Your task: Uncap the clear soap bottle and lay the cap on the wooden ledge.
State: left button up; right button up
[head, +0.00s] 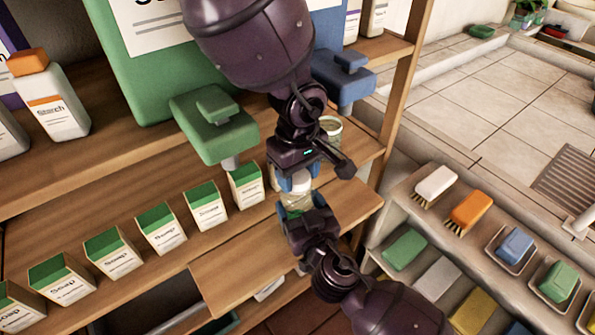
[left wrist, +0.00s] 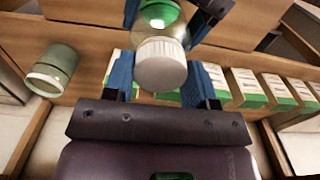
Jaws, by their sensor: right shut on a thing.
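The clear soap bottle (head: 297,198), with green liquid inside and a white cap (left wrist: 161,65), stands upright at the shelf front. My right gripper (head: 293,212) is shut on the bottle's body from the front; its fingers also show at the top of the left wrist view. My left gripper (head: 295,181) comes down from above. In the left wrist view its blue fingers (left wrist: 163,82) are spread, one on each side of the cap; whether they touch it is unclear. The wooden ledge (head: 235,275) juts out below, bare on its left part.
A row of green-and-white soap boxes (head: 161,229) stands left of the bottle. An open glass jar (head: 331,130) stands behind my left gripper. A large green pump bottle (head: 213,125) and a blue one (head: 345,75) stand at the back. Brushes and soaps lie at right.

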pick_arm(q)
jog(key=shift+c, duration=0.8)
jog(key=n, duration=0.9)
jog(key=shift+n, duration=0.4)
jog(key=shift+r, duration=0.2)
jog(key=shift+r, duration=0.4)
jog(key=shift+r, duration=0.55)
